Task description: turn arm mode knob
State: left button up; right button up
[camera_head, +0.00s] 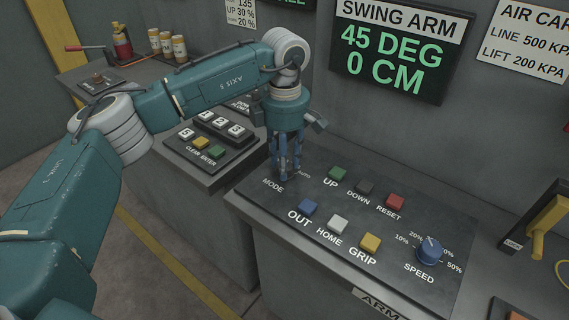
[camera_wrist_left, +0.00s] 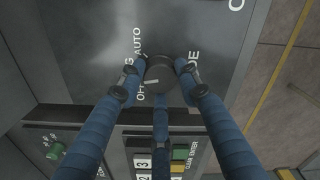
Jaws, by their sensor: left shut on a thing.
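The mode knob (camera_wrist_left: 161,72) is a dark round knob with a light pointer mark. It sits on the dark control panel (camera_head: 330,252), beside the printed words MODE and AUTO. My left gripper (camera_head: 285,168) points down at the panel's far left corner, with its blue fingers closed around the knob. In the left wrist view, the fingertips (camera_wrist_left: 158,82) touch or nearly touch the knob on several sides. The fingers cover most of the knob in the head view, and part of its lettering is hidden in the wrist view. My right gripper is not in view.
Close by are the green UP button (camera_head: 338,174), the blue OUT button (camera_head: 308,206) and the blue SPEED knob (camera_head: 429,251). A keypad panel (camera_head: 212,142) stands to the left. A screen (camera_head: 394,52) on the wall reads 45 DEG, 0 CM. A yellow lever (camera_head: 543,225) is at the right.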

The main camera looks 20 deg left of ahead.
pick_arm(q)
jog(key=shift+m, duration=0.9)
jog(key=shift+r, duration=0.1)
jog(key=o, duration=1.2)
jog(key=shift+c, duration=0.2)
notch_tip(320, 180, up, 12)
